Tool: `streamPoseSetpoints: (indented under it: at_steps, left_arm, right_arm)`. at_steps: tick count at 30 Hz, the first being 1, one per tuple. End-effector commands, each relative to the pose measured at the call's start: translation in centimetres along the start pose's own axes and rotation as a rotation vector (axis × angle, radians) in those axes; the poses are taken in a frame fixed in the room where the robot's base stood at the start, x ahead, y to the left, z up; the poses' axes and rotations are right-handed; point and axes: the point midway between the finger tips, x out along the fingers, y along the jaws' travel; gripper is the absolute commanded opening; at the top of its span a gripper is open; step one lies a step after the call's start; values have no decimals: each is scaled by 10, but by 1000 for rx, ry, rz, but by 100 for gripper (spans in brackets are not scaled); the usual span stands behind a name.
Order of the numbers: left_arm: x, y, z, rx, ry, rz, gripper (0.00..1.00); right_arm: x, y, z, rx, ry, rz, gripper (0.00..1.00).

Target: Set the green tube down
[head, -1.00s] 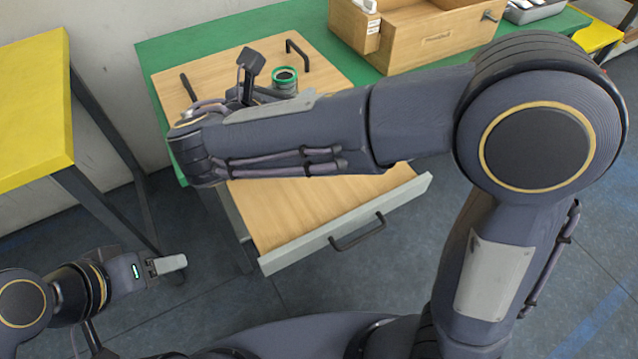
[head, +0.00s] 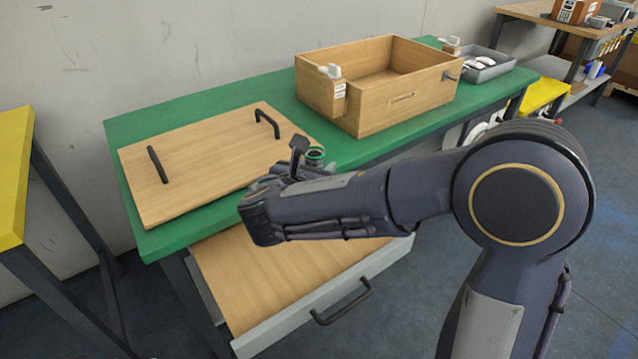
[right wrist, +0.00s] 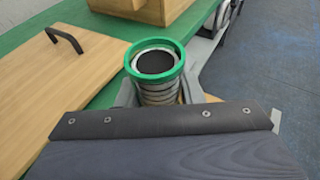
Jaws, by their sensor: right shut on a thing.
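In the right wrist view the tube (right wrist: 155,62) stands roughly upright, with a ribbed grey body below the green ring. My right gripper (head: 306,166) is shut on the tube, near the right front corner of the wooden board. My forearm hides part of the gripper and the tube's lower end. I cannot tell whether the tube touches anything below. My left gripper is not in view.
The wooden board (head: 205,160) with two black handles lies on the green table (head: 125,130). An open wooden box (head: 375,112) and a grey tray (head: 487,66) stand farther right. An open drawer (head: 262,280) juts out below my right arm. A yellow table (head: 12,150) is at left.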

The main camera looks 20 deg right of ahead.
Motion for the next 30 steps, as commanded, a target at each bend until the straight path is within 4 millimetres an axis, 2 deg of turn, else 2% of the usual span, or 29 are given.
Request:
streamPoseSetpoints:
  at_steps: [1,6,19,20,21,24,30]
  left_arm:
    - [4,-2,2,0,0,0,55]
    - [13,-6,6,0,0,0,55]
    - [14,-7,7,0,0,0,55]
    - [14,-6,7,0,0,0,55]
    - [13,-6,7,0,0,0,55]
    - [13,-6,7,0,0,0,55]
    - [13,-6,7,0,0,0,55]
  right_arm:
    - [7,-3,-6,0,1,-3,0]
    - [13,-1,-32,-3,1,0,0]
    - [15,-1,-37,0,0,0,0]
    - [14,-2,-36,-1,1,-1,37]
    - [14,-2,-36,-1,1,-1,43]
    - [14,-2,-36,-1,1,-1,55]
    - [14,-2,-36,-1,1,-1,55]
